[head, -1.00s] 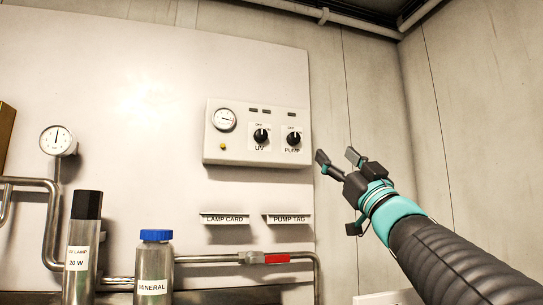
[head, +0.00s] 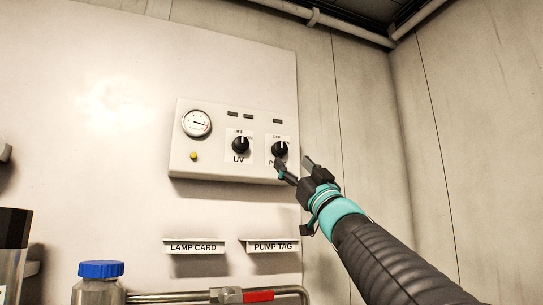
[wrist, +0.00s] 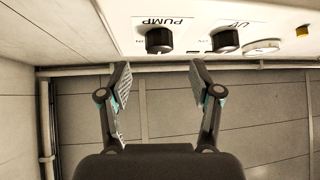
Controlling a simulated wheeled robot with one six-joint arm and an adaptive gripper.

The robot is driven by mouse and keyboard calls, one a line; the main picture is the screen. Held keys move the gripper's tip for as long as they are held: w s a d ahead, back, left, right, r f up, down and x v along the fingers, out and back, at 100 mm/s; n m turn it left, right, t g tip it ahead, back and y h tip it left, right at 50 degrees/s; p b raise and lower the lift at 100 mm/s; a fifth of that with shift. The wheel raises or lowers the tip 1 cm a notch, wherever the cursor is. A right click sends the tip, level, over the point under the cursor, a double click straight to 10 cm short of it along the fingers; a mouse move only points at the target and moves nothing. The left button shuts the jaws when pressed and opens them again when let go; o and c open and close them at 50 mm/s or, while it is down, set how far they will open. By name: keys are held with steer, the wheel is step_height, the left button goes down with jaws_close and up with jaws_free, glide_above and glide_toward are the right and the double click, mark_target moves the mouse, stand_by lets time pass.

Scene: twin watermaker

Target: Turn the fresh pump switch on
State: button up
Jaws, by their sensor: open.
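The pump switch (head: 280,149) is a black rotary knob on a white plate at the right of the control box (head: 185,155). Its pointer looks about upright, towards OFF; my gripper partly covers the PUMP label below it. My gripper (head: 293,167) is open and empty, just below and right of the knob in the head view. In the wrist view, the pump knob (wrist: 159,40) appears upside down above and between the spread fingers (wrist: 160,72), apart from them. The UV knob (head: 241,146) is to its left and also shows in the wrist view (wrist: 226,40).
The box carries a gauge (head: 197,123) and a yellow button (head: 194,156). Below are the LAMP CARD holder (head: 193,247), the PUMP TAG holder (head: 270,247), a red-handled valve (head: 258,296) and a blue-capped bottle (head: 101,270). Free room lies right of the panel.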

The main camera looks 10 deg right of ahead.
mark_target(282, 151)
steer(key=p+x, duration=0.1)
steer(key=x, duration=0.5)
steer(key=shift+p, duration=0.35)
steer(key=c, duration=1.1)
steer(key=shift+s+a+f+m+t+h+b, duration=0.1)
steer(key=shift+m+t+h+b, duration=0.35)
steer(key=shift+m+h, duration=0.45)
steer(key=shift+s+m+t+h+b, duration=0.1)
steer(key=shift+m+t+h+b, duration=0.3)
steer(key=shift+m+h, duration=0.5)
steer(key=shift+c, duration=0.2)
steer(key=m+h+b, duration=0.1)
steer(key=m+h, duration=0.1)
steer(key=m, duration=0.1)
steer(key=shift+w+h, duration=0.1)
steer(key=shift+h, duration=0.2)
steer(key=shift+m+h, duration=0.3)
steer(key=shift+m, duration=0.1)
steer(key=o, duration=1.1)
